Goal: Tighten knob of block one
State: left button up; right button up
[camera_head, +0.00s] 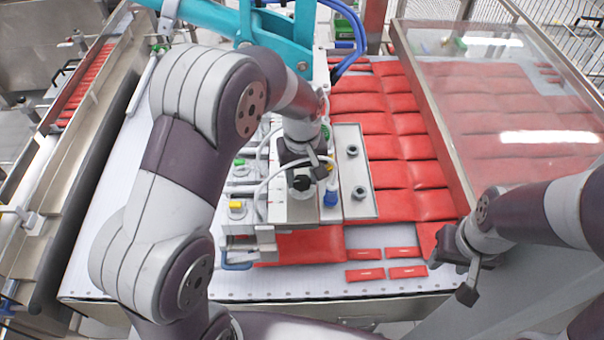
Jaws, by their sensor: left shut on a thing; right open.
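A metal vacuum-picker block (353,185) stands in the middle of the view, with dark round knobs along its plate. One dark knob (352,150) shows near its far end and another (360,192) nearer to me. My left gripper (302,180) reaches down onto the block's near left part and is shut on a black knob (301,183). My arm and gripper hide part of the block behind them. My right gripper (466,275) is open and empty at the lower right, apart from the block.
Red packets (408,140) lie in rows on the white conveyor (110,240). A clear cover (500,90) with a metal frame stands at the right. A teal arm with blue hoses (215,18) rises behind the block. A yellow button (236,206) is left of the block.

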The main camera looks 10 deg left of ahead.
pick_arm(q)
jog(key=m, duration=0.4)
jog(key=shift+w+r+m, duration=0.2)
jog(key=shift+m, duration=0.1)
jog(key=m, duration=0.5)
jog(key=shift+m, duration=0.3)
jog(key=m, duration=0.4)
jog(key=shift+d, duration=0.1)
jog(key=m, duration=0.5)
jog(key=shift+m, duration=0.4)
jog(key=o, duration=0.8)
jog(key=shift+c, duration=0.2)
jog(key=o, duration=0.3)
jog(key=shift+s, duration=0.1)
jog(key=shift+f, duration=0.1)
